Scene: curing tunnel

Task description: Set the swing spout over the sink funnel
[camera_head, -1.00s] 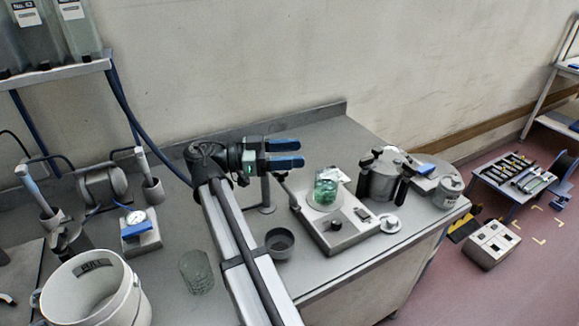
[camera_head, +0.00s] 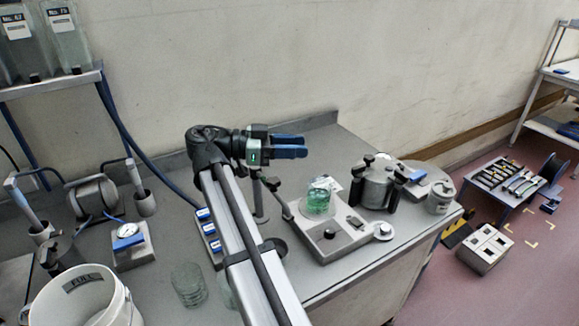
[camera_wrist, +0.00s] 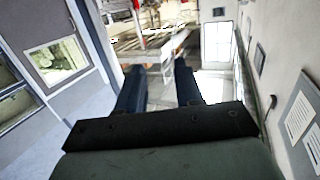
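My gripper (camera_head: 303,147) is above the back of the bench, pointing right, with its two blue fingers apart and nothing between them. The wrist view also shows the gripper (camera_wrist: 160,85) open and empty. Below it stands a slim post (camera_head: 259,205) with a black-knobbed arm slanting down right; this may be the swing spout, but I cannot be sure. A dark round cup (camera_head: 278,246), possibly the sink funnel, is mostly hidden behind my arm. I cannot tell whether the slanting arm is over it.
A hotplate (camera_head: 345,238) carries a beaker of green liquid (camera_head: 318,200). A lidded metal pot (camera_head: 376,190) and a small can (camera_head: 440,197) stand to its right. A glass beaker (camera_head: 188,284), a white bucket (camera_head: 108,308) and a dial gauge (camera_head: 130,246) are at left.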

